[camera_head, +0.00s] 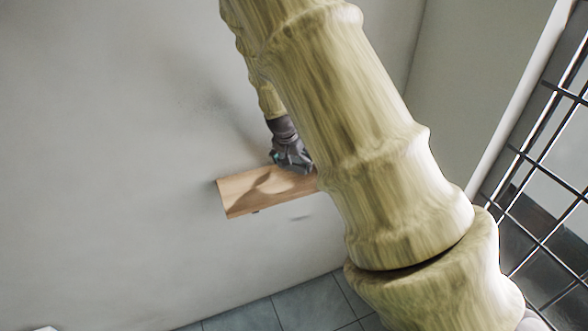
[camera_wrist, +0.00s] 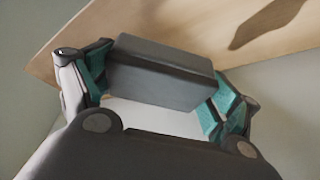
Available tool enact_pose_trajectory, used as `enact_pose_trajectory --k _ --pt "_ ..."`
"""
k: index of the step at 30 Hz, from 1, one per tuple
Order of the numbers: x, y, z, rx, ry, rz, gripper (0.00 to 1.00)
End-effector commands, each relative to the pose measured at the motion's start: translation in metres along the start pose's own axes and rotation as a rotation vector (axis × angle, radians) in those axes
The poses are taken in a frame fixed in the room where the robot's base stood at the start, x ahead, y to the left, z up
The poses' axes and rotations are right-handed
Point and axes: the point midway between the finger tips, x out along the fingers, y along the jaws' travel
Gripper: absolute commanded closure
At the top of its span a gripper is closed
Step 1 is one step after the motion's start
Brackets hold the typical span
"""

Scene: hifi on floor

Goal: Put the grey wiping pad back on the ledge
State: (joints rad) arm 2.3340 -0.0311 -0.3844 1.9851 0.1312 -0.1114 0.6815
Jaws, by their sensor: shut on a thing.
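The grey wiping pad (camera_wrist: 160,72) is a dark grey block between the two teal-padded fingers of my gripper (camera_wrist: 160,85) in the wrist view. My gripper is shut on it, with one finger at each end. The wooden ledge (camera_wrist: 120,30) shows behind the pad in the wrist view; whether pad and ledge touch I cannot tell. In the head view my gripper (camera_head: 293,157) is at the upper edge of the ledge (camera_head: 240,195), which is fixed to the wall. The pad cannot be made out there, and my arm hides the right end of the ledge.
A plain pale wall (camera_head: 110,150) surrounds the ledge, with clear space to its left. Blue-grey floor tiles (camera_head: 310,303) lie below. A dark metal grid (camera_head: 545,175) stands at the right. The visible left part of the ledge is bare, apart from shadow.

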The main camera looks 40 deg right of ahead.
Motion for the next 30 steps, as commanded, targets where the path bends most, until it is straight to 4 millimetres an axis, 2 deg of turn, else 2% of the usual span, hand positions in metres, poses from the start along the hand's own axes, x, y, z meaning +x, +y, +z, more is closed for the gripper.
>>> enact_pose_trajectory --k 8,21,22,23,24,30 --pt "0.030 0.001 0.013 0.001 -0.001 0.001 0.47" --pt "0.033 0.001 0.015 0.001 -0.001 0.001 0.47" --pt "0.033 0.001 0.015 0.001 -0.001 0.001 0.10" --pt "0.033 0.001 0.015 0.001 -0.001 0.001 0.04" --pt "0.032 0.001 0.015 0.001 -0.001 0.001 0.00" --pt "0.032 0.001 0.014 0.001 -0.001 0.001 0.00"
